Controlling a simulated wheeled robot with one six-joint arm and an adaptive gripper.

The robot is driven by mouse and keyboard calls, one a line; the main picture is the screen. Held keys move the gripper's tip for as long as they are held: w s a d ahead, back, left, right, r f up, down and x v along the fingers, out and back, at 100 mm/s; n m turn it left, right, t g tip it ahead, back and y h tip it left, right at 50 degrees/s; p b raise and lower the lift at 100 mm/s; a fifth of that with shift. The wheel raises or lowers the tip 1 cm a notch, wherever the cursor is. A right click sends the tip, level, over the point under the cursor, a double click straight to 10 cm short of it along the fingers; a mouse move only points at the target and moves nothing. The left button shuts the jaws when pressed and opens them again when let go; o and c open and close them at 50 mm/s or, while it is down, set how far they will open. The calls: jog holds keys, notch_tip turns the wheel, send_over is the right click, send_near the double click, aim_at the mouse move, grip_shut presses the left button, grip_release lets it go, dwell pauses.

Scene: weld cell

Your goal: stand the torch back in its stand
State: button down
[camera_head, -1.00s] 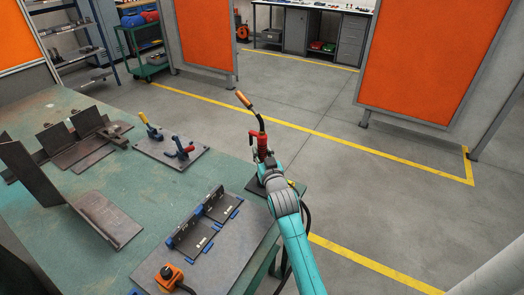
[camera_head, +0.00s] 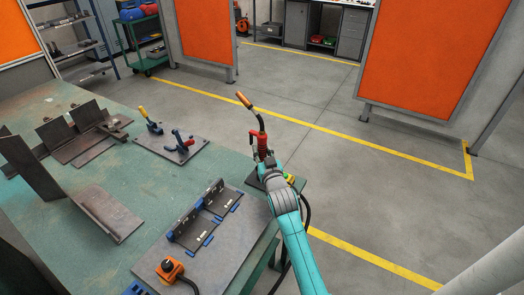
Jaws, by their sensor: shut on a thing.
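The torch (camera_head: 262,141) has a red handle, a dark curved neck and a copper-coloured nozzle at its upper left. It stands roughly upright, with the nozzle pointing up and left. My gripper (camera_head: 264,160) is shut on the torch at its lower handle, near the right edge of the green table. A dark flat base (camera_head: 251,180), possibly part of the stand, shows at the table edge beside my gripper. The stand's holder is hidden behind my gripper and arm, so I cannot tell whether the torch sits in it.
The green table (camera_head: 75,258) carries a fixture plate with dark angle pieces (camera_head: 202,212), an orange device (camera_head: 170,269), a clamp plate (camera_head: 170,152) and steel parts (camera_head: 105,212). A dark cable hangs beside my arm. Open floor lies right of the table, with orange screens (camera_head: 430,60) beyond.

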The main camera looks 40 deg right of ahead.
jog(key=shift+r, duration=0.1)
jog(key=c, duration=0.8)
grip_release()
jog(key=shift+o, duration=0.3)
jog(key=v, duration=1.2)
